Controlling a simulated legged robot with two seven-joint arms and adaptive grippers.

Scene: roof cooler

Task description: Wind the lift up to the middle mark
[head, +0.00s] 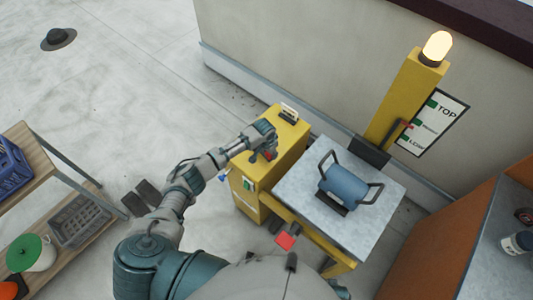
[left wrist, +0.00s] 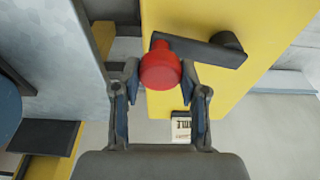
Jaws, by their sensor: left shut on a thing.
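The yellow lift has a winch box (head: 252,172) and a grey platform (head: 371,229) bearing a blue cylindrical unit with dark handles (head: 345,188). My left gripper (head: 266,148) is at the winch box. In the left wrist view, my left gripper (left wrist: 160,80) is shut on the red crank knob (left wrist: 160,70), at the end of the dark crank arm (left wrist: 205,52). The mark board (head: 434,122) has green marks, with TOP uppermost and a middle and a lower label below. A red pointer (head: 398,131) on the yellow mast (head: 400,100) appears near the middle label. My right gripper is out of view.
A lit amber beacon (head: 437,46) tops the mast. A shelf (head: 35,150) with crates and a green-lidded pot (head: 31,252) stands at left. An orange-sided bench (head: 440,225) is at right. A dark hat-like object (head: 58,39) lies on the open floor.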

